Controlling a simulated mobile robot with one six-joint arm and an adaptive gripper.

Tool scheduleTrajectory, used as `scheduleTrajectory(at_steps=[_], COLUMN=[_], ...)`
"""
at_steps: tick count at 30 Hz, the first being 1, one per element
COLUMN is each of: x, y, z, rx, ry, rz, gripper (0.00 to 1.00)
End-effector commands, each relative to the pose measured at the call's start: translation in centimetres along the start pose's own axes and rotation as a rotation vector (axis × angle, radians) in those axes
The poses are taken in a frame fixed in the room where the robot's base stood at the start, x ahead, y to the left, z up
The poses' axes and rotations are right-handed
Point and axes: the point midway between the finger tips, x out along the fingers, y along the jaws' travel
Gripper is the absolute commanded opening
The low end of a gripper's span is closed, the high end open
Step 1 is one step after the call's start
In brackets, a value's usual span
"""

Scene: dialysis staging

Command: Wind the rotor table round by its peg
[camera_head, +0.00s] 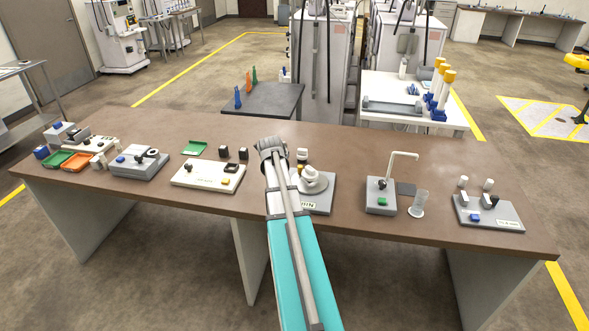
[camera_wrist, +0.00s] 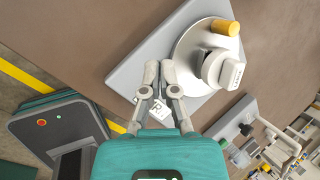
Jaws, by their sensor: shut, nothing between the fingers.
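The rotor table is a pale round disc (camera_wrist: 190,57) on a grey base plate (camera_wrist: 125,72), with a raised off-white hub (camera_wrist: 222,69) on it. A yellow peg (camera_wrist: 226,27) stands near the disc's far edge in the wrist view. In the head view the disc (camera_head: 313,182) and its base (camera_head: 325,197) are partly hidden behind my arm. My gripper (camera_wrist: 160,66) is shut and empty over the base plate, beside the disc's left edge and apart from the peg. Whether it touches the disc is unclear.
A white panel (camera_head: 208,176) stands left of the rotor table. A grey box with a bent rod (camera_head: 381,196) and a clear cylinder (camera_head: 418,204) stand to its right. Other devices line the brown bench (camera_head: 345,150). Bare bench lies behind the rotor table.

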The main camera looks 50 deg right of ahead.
Motion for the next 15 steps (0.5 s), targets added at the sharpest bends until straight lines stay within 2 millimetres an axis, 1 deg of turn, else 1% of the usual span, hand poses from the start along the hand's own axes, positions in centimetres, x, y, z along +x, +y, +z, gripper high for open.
scheduleTrajectory(at_steps=[1,6,10,15], x=[0.1,-0.5,-1.2,-1.9], y=[-0.4,-1.0,-1.4,-1.7], z=[1.1,2.1,2.7,3.0], rx=[-0.084,-0.332,-0.453,-0.524], ry=[0.064,0.284,0.412,0.497], rz=[-0.015,-0.059,-0.082,-0.095], gripper=[0.00,0.00,0.00,0.00])
